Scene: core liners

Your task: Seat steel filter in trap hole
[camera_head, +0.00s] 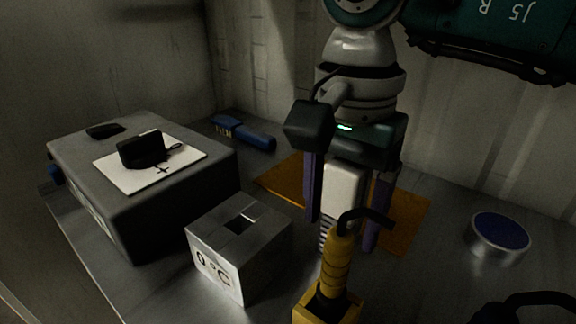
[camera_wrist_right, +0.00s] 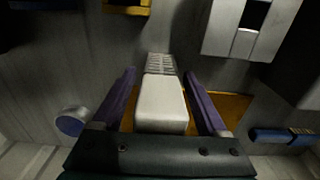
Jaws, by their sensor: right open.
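A pale block with a ribbed metal end, which looks like the steel filter (camera_head: 342,185), is upright over the orange mat. In the right wrist view the block (camera_wrist_right: 160,105) lies between the fingers, its ribbed end reaching beyond the tips. My right gripper (camera_head: 341,235) points down with its purple fingers open on either side of it; finger contact cannot be told. The trap, a grey metal box marked 0 °C (camera_head: 215,275), stands to the left, with a dark square hole (camera_head: 243,224) in its top. The box also shows in the right wrist view (camera_wrist_right: 232,42). My left gripper is out of view.
A yellow stand (camera_head: 328,308) with a yellow-handled hooked tool (camera_head: 338,255) rises close in front of the gripper. A large dark case (camera_head: 190,205) is at left, a blue-handled brush (camera_head: 245,133) behind. A round blue-topped tin (camera_head: 498,238) is at right.

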